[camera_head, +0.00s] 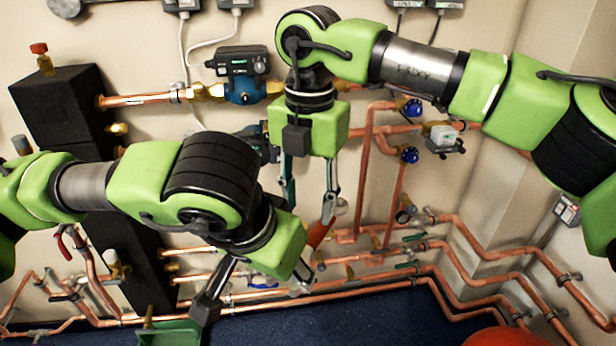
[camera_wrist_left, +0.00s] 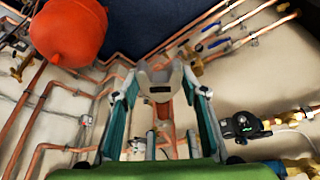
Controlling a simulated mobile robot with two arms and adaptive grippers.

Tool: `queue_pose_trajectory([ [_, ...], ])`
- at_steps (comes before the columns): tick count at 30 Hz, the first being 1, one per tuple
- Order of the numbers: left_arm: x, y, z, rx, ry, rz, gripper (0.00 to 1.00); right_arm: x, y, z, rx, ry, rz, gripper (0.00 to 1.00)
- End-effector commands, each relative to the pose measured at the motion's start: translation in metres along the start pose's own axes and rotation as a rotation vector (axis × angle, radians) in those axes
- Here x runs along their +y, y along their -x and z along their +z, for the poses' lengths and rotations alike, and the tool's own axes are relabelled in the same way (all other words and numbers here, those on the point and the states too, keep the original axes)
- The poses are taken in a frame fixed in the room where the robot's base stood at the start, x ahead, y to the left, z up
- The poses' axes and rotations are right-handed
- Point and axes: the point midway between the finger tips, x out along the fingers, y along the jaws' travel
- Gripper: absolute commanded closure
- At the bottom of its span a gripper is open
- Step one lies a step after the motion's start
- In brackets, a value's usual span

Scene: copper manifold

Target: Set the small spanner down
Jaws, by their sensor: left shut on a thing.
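In the left wrist view, a pale grey fork-shaped piece, which I take to be the small spanner (camera_wrist_left: 158,77), shows at the tips of my left gripper (camera_wrist_left: 160,92). The fingers lie on both sides of it, and the grip itself is small and hard to make out. In the head view my left gripper (camera_head: 255,288) points down in front of the low pipes; I cannot clearly make out the spanner there. My right gripper (camera_head: 309,200) hangs above it, fingers pointing down and spread apart, with nothing clearly held between them.
Copper pipes (camera_head: 390,283) run low along the wall. A pump (camera_head: 243,75) and blue-handled valves (camera_head: 410,155) sit higher up. A green container (camera_head: 170,333) stands at the bottom left. A red vessel (camera_wrist_left: 70,30) shows at the wrist view's upper left. Both grippers are close together.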

Motion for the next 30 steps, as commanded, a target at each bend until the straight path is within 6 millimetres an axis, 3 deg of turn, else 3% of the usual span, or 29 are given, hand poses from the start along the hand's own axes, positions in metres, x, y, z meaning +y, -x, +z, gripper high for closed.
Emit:
queue_pose_trajectory([
  [3,0.000,0.001,-0.001,0.003,0.000,0.000,0.97,0.000,-0.023,-0.001,0.003,0.002,-0.001,0.62],
  [9,0.000,0.001,-0.001,0.003,0.000,0.000,0.97,0.001,-0.047,-0.001,0.003,0.001,0.002,0.62],
  [22,0.000,0.001,-0.001,0.005,0.000,0.001,0.97,0.001,-0.057,-0.001,0.002,0.000,0.002,0.62],
  [26,0.001,0.001,-0.001,0.004,-0.001,0.003,0.97,0.001,-0.056,-0.001,0.002,0.001,0.003,0.95],
  [27,0.001,0.001,-0.001,0.004,-0.002,0.004,0.97,0.001,-0.056,-0.001,0.002,0.001,0.005,1.00],
  [29,0.002,0.001,-0.001,0.004,-0.004,0.006,0.97,0.002,-0.056,-0.001,0.002,0.001,0.007,1.00],
  [30,0.003,0.001,-0.001,0.004,-0.005,0.007,0.57,0.003,-0.055,-0.001,0.002,0.002,0.010,1.00],
])
